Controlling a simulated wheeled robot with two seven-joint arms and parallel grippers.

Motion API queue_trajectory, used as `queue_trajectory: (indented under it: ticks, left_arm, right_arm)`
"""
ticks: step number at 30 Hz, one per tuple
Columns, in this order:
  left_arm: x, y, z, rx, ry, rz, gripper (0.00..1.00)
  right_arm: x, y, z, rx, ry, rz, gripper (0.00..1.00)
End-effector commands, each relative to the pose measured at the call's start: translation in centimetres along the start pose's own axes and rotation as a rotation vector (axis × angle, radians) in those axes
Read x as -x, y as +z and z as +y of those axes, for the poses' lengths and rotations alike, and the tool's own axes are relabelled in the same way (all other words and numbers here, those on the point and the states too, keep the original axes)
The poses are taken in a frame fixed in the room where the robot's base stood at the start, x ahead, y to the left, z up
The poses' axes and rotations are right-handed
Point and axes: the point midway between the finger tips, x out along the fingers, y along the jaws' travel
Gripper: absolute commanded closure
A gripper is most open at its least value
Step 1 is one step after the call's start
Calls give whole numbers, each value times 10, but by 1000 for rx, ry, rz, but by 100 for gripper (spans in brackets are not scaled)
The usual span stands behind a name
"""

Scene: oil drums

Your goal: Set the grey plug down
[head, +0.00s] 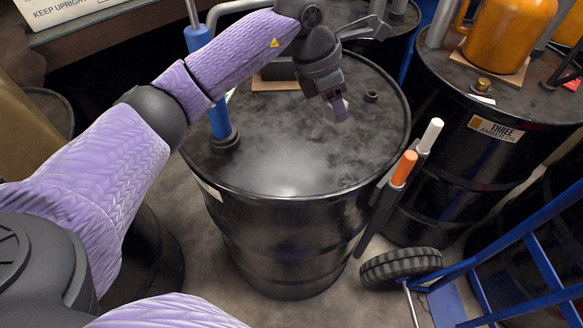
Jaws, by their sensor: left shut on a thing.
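My left gripper (337,106) reaches in from the upper left, above the black drum top (285,145). It is shut on a small pale grey piece, which I take to be the grey plug (330,114), mostly hidden by the fingers. I cannot tell whether the plug touches the drum top. A small dark round fitting (371,96) stands on the drum top to the right of the gripper. My right gripper is not in view.
A blue pump (219,115) stands on the drum's left side. A white-tipped tube (430,135) and an orange-tipped one (404,168) hang at its right. Another drum (440,90) with an orange jug (508,35) stands right. A blue hand truck (500,255) is lower right. The drum top's front is clear.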

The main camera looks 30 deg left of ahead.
Motion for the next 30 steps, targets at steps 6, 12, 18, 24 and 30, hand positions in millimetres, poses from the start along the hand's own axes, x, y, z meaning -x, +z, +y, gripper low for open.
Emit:
queue_trajectory:
  ticks: [6, 12, 18, 24, 30]
  left_arm:
    - [-38, -16, -4, -9, -1, 2, 100]
    - [-66, -27, -3, -9, 1, 0, 100]
    - [-92, -38, -3, -10, 1, -1, 100]
    - [-91, -38, -3, -10, 3, -1, 100]
    - [-92, -38, -3, -10, 3, -2, 26]
  right_arm:
    - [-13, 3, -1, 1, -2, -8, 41]
    - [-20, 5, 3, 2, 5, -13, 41]
    - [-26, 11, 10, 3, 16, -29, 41]
    - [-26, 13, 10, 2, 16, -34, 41]
    - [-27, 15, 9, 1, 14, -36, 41]
